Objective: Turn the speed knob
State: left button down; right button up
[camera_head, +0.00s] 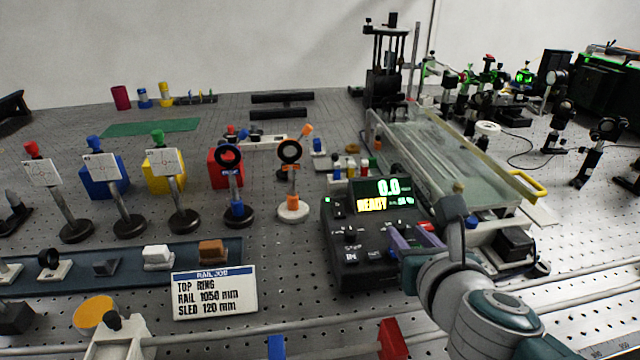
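The black control box (352,268) stands at the centre, with a lit display (381,195) reading 0.0 and READY. Its sloped face carries small dark knobs and switches (350,233) with white markings; I cannot tell which one is the speed knob. My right gripper (403,240) comes in from the lower right and is at the right part of the box's face, covering some of it. A purple part shows at its tip, and a red part (426,226) is close by. Whether its fingers are open or touch a knob is not clear. My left gripper is not in view.
A glass-topped rail (440,150) with a yellow handle (528,184) lies behind my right arm. Several mounted targets and ring holders (289,153) stand left. Optics fill the back right.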

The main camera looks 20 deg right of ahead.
aim_at(399, 229)
jog(key=shift+x, duration=1.15)
jog(key=shift+a, duration=0.1)
grip_shut()
